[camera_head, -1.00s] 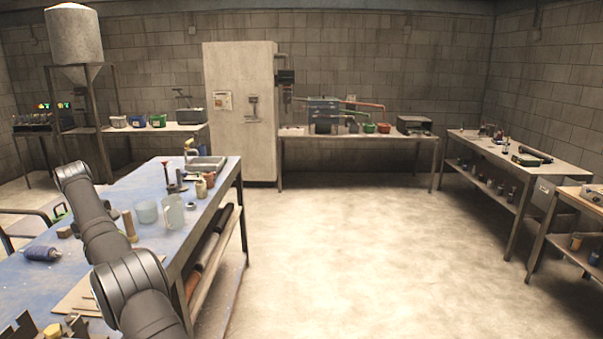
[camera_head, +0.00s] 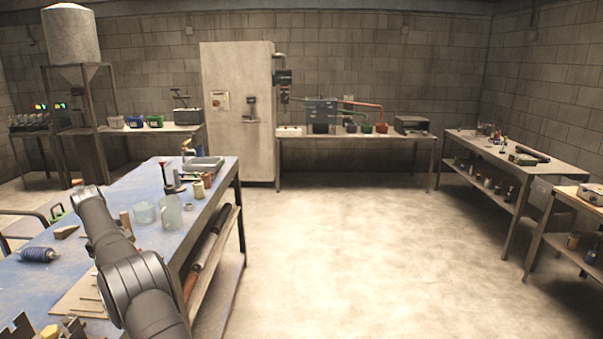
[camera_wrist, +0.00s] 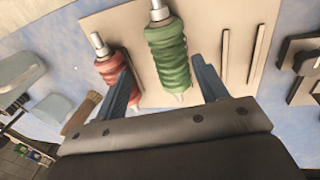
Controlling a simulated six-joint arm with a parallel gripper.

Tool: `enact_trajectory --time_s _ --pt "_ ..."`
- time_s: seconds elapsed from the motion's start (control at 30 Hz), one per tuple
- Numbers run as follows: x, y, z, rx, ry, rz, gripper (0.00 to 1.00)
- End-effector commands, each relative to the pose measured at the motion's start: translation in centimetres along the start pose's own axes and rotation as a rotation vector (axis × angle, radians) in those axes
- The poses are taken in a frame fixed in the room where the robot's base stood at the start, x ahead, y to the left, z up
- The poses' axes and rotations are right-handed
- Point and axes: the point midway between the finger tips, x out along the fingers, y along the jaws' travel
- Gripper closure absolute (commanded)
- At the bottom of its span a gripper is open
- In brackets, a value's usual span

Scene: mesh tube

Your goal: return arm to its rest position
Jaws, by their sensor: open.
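My arm (camera_head: 140,280) reaches over the blue-topped workbench at the left in the head view, where my gripper is hidden. In the wrist view my gripper (camera_wrist: 163,65) is open, with its two blue-grey fingers apart. A green wrapped tube (camera_wrist: 167,58) on a metal rod shows between the fingers; no grip on it is visible. A red wrapped tube (camera_wrist: 112,72) lies beside it, partly behind the left finger. Both appear over a beige board (camera_wrist: 212,22), which also shows in the head view (camera_head: 80,300). The dark gripper body covers the lower part of the wrist view.
A blue wrapped spool (camera_head: 39,255) lies at the bench's left. Clear cups (camera_head: 170,210), a metal tray (camera_head: 205,163) and small tools stand farther back. Brown blocks (camera_head: 22,328) lie near the front. The floor (camera_head: 340,250) right of the bench is clear.

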Motion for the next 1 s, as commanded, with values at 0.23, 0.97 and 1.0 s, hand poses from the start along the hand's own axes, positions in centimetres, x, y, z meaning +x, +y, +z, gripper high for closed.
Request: enact_trajectory --time_s 0.23,0.97,1.0 --pt "-1.9 1.1 3.3 0.003 0.000 0.001 0.34" --pt "-8.5 -1.4 8.4 -0.002 0.000 -0.002 0.34" --pt "-8.8 -2.1 8.1 -0.003 0.001 -0.002 0.34"
